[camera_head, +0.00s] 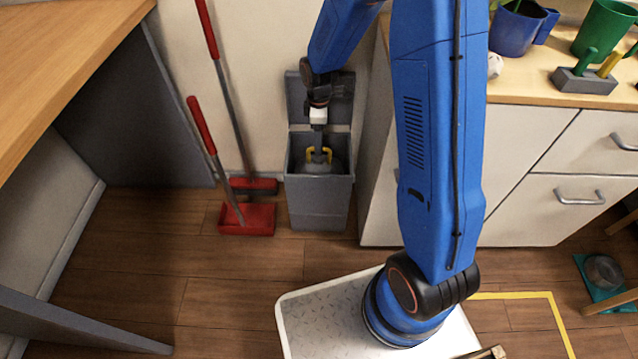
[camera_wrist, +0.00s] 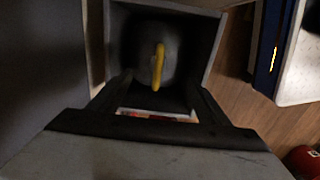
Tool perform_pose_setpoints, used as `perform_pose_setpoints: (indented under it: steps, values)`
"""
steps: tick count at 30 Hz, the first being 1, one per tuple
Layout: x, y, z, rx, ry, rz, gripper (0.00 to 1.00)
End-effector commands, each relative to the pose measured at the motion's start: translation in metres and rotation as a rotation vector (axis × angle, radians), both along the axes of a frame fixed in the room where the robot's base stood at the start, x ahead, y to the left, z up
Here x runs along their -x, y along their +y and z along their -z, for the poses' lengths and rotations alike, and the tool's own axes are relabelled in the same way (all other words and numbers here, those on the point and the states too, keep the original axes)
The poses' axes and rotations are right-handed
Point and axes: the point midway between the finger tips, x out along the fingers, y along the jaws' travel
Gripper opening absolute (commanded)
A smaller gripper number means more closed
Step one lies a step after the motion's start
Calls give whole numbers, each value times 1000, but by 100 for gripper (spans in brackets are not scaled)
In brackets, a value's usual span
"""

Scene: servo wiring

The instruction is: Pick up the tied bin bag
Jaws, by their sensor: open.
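The tied bin bag (camera_head: 319,168) is grey with a yellow tie (camera_head: 328,155) at its top. It sits inside the open grey bin (camera_head: 319,210) and also shows in the wrist view (camera_wrist: 140,45), where the yellow tie stands up as a thin loop. My gripper (camera_head: 318,146) points down into the bin mouth, right above the bag. In the wrist view my gripper's two dark fingers (camera_wrist: 158,84) are spread apart, with the lower end of the tie between or just beyond them. I cannot tell whether they touch it. The bag's lower part is hidden by the bin.
The bin's lid (camera_head: 293,95) is raised against the wall. A red-handled broom (camera_head: 235,110) and a red dustpan (camera_head: 250,220) stand left of the bin. A white cabinet (camera_head: 530,205) stands close on the right. Wooden floor (camera_head: 230,270) in front is mostly clear.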

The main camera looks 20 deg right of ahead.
Motion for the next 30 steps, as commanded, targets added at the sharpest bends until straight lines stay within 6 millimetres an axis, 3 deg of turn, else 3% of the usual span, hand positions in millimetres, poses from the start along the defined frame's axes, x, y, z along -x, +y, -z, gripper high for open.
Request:
perform_pose_setpoints:
  steps: [7,19,30]
  values:
    - [0,0,41,0,2,0,70]
    - [-1,-1,63,0,2,0,70]
    - [-4,-2,105,1,1,0,70]
